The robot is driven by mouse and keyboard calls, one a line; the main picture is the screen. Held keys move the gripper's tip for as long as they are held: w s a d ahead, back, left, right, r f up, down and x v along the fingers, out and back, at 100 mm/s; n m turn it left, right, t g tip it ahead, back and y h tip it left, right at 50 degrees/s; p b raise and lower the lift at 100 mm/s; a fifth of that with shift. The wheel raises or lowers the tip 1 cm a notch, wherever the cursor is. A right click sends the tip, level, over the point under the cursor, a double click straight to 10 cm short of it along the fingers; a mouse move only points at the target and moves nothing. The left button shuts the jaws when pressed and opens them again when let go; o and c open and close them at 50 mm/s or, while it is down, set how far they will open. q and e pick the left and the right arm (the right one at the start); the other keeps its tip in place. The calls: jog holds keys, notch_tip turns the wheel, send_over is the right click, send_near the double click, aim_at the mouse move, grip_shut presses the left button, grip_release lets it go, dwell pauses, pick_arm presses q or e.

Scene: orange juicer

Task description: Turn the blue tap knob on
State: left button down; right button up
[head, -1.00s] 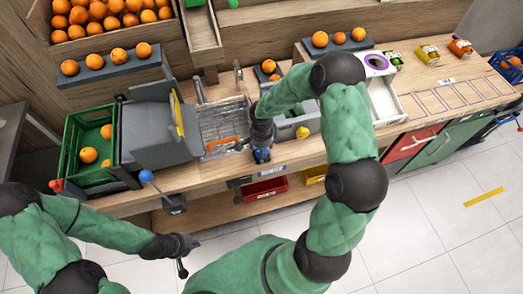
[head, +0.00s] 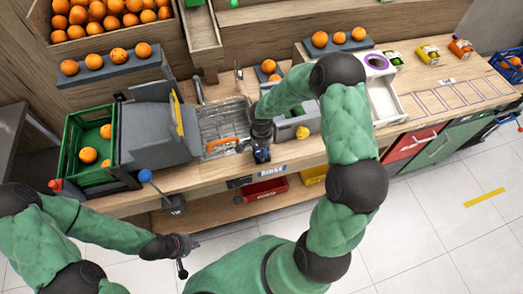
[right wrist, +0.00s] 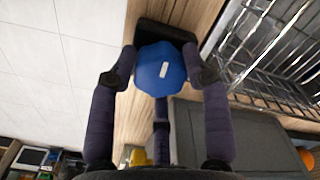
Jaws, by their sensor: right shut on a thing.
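The blue tap knob (right wrist: 160,68) is large in the right wrist view, faceted, with a white mark slanting on its face. It sits on a black base at the edge of the wooden counter. My right gripper (right wrist: 160,62) has one finger on each side of the knob and is closed on it. In the head view the right gripper (head: 262,154) is at the counter's front edge, and it mostly hides the knob. My left gripper (head: 186,252) hangs low in front of the counter, empty, with its fingers apart.
A sink with a wire rack (head: 222,125) lies just behind the knob. A grey box (head: 295,125) stands to its right. A blue-balled lever (head: 146,175) is on the left. A red bin (head: 265,189) sits on the shelf below. The floor in front is clear.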

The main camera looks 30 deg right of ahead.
jog(key=n+b, duration=0.1)
jog(key=n, duration=0.6)
jog(key=shift+n, duration=0.3)
jog(key=n, duration=0.4)
jog(key=n+p, duration=0.1)
jog(key=n, duration=0.4)
jog(key=shift+n, duration=0.4)
jog(key=o, duration=1.1)
jog(key=shift+o, duration=0.2)
jog(key=shift+r, duration=0.1)
notch_tip(320, 180, up, 12)
